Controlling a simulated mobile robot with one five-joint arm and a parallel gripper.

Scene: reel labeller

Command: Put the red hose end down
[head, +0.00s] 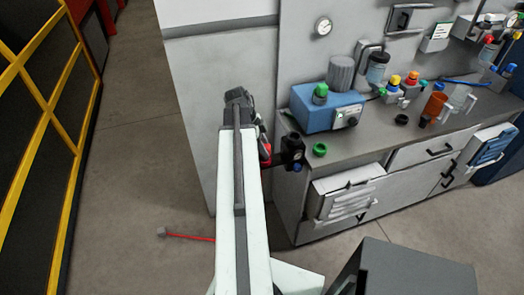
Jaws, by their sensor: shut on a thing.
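My arm reaches up the middle of the head view, and its dark wrist (238,97) stands in front of the pale cabinet side. My gripper (262,136) is mostly hidden behind the arm; its fingertips cannot be made out. It is shut on a red piece (265,149), which I take to be the red hose end, showing only as a small patch at the arm's right edge. Just right of it is a black holder-like block (292,150) at the bench's left end. Whether the red piece touches the block I cannot tell.
The bench top (370,140) holds a blue pump-like box (328,108), a green ring (320,150) and several bottles. A red rod or hose with a grey end (162,232) lies on the floor at left. A yellow-framed fence (45,110) stands far left.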

